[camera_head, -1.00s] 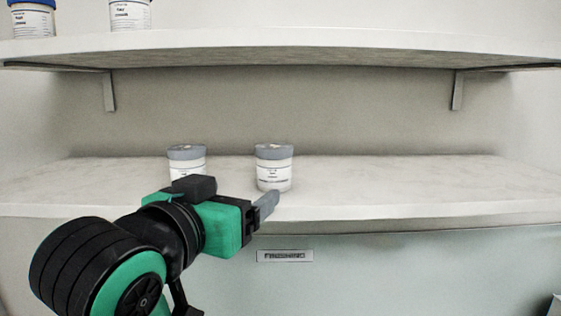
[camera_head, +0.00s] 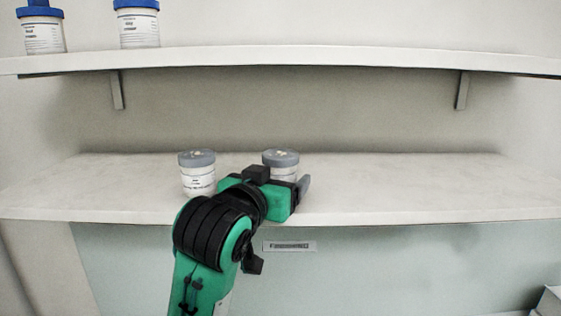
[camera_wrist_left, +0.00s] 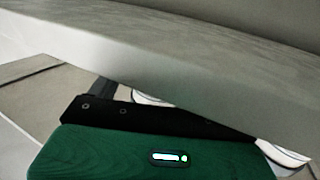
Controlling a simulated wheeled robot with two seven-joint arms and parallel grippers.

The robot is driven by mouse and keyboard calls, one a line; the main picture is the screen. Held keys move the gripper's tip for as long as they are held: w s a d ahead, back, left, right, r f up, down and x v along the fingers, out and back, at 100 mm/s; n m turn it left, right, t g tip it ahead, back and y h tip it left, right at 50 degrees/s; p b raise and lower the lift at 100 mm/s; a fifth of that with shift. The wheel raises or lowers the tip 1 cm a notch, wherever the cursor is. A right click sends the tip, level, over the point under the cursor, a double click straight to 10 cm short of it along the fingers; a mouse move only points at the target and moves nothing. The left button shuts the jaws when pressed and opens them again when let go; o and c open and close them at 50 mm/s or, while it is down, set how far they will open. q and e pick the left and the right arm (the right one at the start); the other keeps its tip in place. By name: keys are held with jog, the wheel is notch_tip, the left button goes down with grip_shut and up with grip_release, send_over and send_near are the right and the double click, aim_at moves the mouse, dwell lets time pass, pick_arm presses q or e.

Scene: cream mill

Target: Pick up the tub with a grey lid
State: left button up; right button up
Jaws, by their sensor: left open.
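Two white tubs with grey lids stand upright on the lower shelf in the head view. The left tub (camera_head: 198,176) shows almost whole. The right tub (camera_head: 281,160) shows its lid and upper part, with its lower part hidden behind my left gripper. My left gripper (camera_head: 302,188) is open, in front of the right tub, with one grey finger showing at its right side. I see nothing held. In the left wrist view, a dark finger (camera_wrist_left: 101,89) and pale rounded parts (camera_wrist_left: 150,99), perhaps of a tub, show. My right gripper is out of view.
The lower shelf (camera_head: 420,180) is clear to the right of the tubs. An upper shelf (camera_head: 300,57) on brackets overhangs it and carries two blue-lidded tubs (camera_head: 138,27) at the left. A label plate (camera_head: 290,246) sits below the lower shelf's front edge.

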aim_at(277, 155)
pick_arm(q)
jog(key=shift+w, duration=0.15)
jog(key=c, duration=1)
jog(key=shift+c, duration=1.3)
jog(key=shift+r, duration=0.1)
jog(key=shift+r+b, duration=0.55)
jog(key=shift+r, duration=0.3)
notch_tip(277, 155, up, 6)
jog(key=shift+f+b, duration=0.25)
jog(key=shift+b, duration=0.85)
jog(key=shift+r+b, duration=0.35)
jog(key=shift+r, duration=0.95)
